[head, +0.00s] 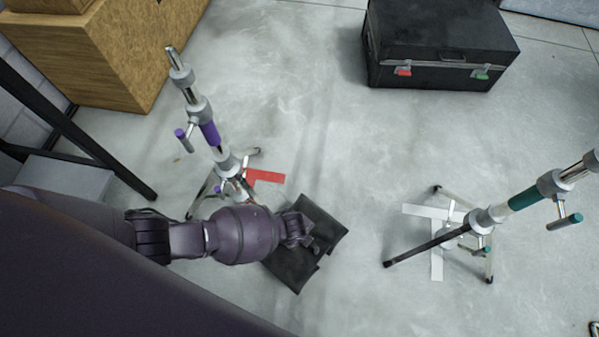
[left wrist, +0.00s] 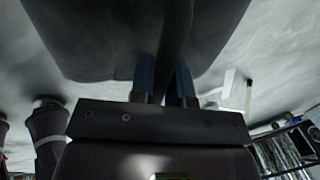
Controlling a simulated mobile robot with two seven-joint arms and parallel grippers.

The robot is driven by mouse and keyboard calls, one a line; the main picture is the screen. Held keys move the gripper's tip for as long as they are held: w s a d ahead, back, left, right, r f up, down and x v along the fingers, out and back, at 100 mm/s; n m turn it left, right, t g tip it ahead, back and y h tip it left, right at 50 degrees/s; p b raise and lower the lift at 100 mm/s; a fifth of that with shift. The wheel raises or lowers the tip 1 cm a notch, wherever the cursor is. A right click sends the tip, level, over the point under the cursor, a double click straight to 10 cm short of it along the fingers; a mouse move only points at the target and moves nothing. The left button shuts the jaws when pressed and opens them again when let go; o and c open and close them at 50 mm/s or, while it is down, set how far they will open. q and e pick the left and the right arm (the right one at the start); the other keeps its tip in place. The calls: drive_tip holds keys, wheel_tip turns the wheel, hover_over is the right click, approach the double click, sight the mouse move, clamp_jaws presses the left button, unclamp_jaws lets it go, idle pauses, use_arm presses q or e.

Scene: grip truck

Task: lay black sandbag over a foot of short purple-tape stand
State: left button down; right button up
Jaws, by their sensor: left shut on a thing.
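The black sandbag (head: 318,232) hangs at my left gripper (head: 303,240), right of the purple-tape stand. In the left wrist view the blue-padded fingers (left wrist: 166,80) are shut on a strip of the dark sandbag (left wrist: 95,35), which fills the upper middle. The short purple-tape stand (head: 209,132) stands upright at left centre, its base partly hidden by my left arm. My right gripper is not in view.
A red tape mark (head: 264,176) lies by the purple-tape stand. A teal-tape stand (head: 522,199) is at right on white tape (head: 436,265). A black case (head: 440,45) is at the back, a wooden box (head: 110,50) at back left.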

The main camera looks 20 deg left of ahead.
use_arm(q)
drive_tip(key=shift+w+d+r, duration=0.1)
drive_tip(key=shift+w+r, duration=0.1)
drive_tip(key=shift+w, duration=0.05)
drive_tip(key=c, duration=1)
unclamp_jaws()
drive_tip(key=shift+s, duration=0.1)
drive_tip(key=shift+s+a+f, duration=0.2)
drive_tip(key=shift+s, duration=0.05)
drive_tip(key=shift+w+r+p, duration=0.15)
drive_tip(key=shift+r+p, duration=0.15)
drive_tip(key=shift+r, duration=0.2)
drive_tip(key=r+p, duration=0.1)
drive_tip(key=r, duration=0.2)
drive_tip(key=s+r+p, duration=0.1)
drive_tip(key=r+p, duration=0.1)
drive_tip(key=r, duration=0.1)
drive_tip(key=s+r+p, duration=0.1)
drive_tip(key=r+p, duration=0.1)
drive_tip(key=r, duration=0.2)
drive_tip(key=shift+a, duration=0.15)
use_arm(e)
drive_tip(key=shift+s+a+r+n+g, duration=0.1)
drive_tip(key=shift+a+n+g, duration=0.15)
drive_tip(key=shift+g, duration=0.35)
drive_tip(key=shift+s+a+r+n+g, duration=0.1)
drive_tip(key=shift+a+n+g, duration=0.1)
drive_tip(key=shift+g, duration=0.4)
use_arm(q)
drive_tip(key=shift+f, duration=0.1)
